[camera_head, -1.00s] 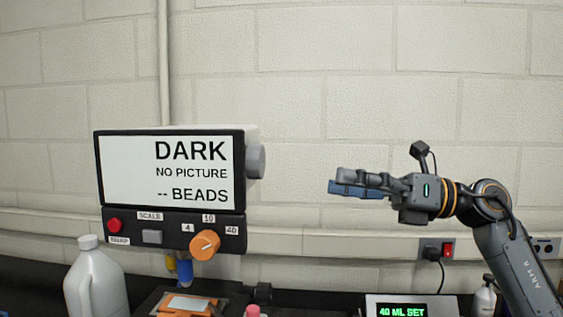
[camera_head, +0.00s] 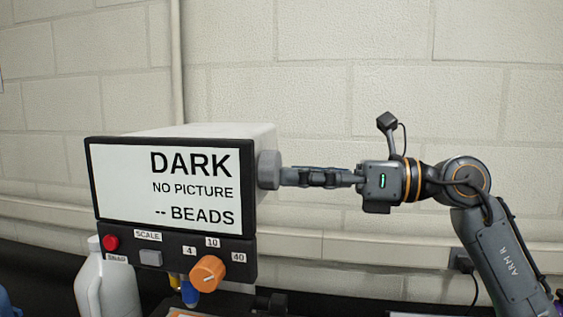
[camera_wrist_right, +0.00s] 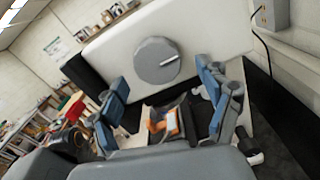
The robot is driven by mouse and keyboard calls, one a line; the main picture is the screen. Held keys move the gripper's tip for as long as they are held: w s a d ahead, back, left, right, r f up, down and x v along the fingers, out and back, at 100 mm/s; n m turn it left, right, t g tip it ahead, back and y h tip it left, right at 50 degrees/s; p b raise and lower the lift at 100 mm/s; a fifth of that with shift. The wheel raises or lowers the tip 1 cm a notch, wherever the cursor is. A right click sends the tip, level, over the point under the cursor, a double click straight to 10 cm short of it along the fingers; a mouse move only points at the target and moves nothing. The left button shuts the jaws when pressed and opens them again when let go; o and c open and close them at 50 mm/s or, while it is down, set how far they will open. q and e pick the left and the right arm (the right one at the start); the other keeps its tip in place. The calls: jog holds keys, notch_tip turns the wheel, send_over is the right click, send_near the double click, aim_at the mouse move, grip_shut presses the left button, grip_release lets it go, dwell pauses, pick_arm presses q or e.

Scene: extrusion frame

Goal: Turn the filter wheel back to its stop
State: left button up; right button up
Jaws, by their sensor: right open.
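The filter wheel (camera_head: 268,170) is a grey knob on the right side of the display box. In the right wrist view the filter wheel (camera_wrist_right: 157,61) faces me as a round disc with a white pointer line, aimed right and slightly up. My right gripper (camera_head: 286,176) points left at the wheel, its tips at or very near it in the head view. In the wrist view my right gripper (camera_wrist_right: 164,84) is open, with blue-padded fingers apart and the wheel just beyond their tips. I cannot tell whether they touch. My left gripper is not in view.
The box's screen (camera_head: 163,187) reads DARK, NO PICTURE, -- BEADS. Below it are a red button (camera_head: 111,242) and an orange scale knob (camera_head: 207,273). A white jug (camera_head: 106,285) stands at lower left. The wall (camera_head: 350,60) behind is bare.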

jog(key=shift+w+a+r, duration=0.1)
jog(key=shift+w+a, duration=0.05)
jog(key=shift+a, duration=0.9)
jog(key=shift+w+a+p, duration=0.1)
jog(key=shift+a+p, duration=0.2)
jog(key=shift+a, duration=0.05)
jog(key=shift+c, duration=0.5)
jog(key=c, duration=1)
jog(key=shift+c, duration=0.2)
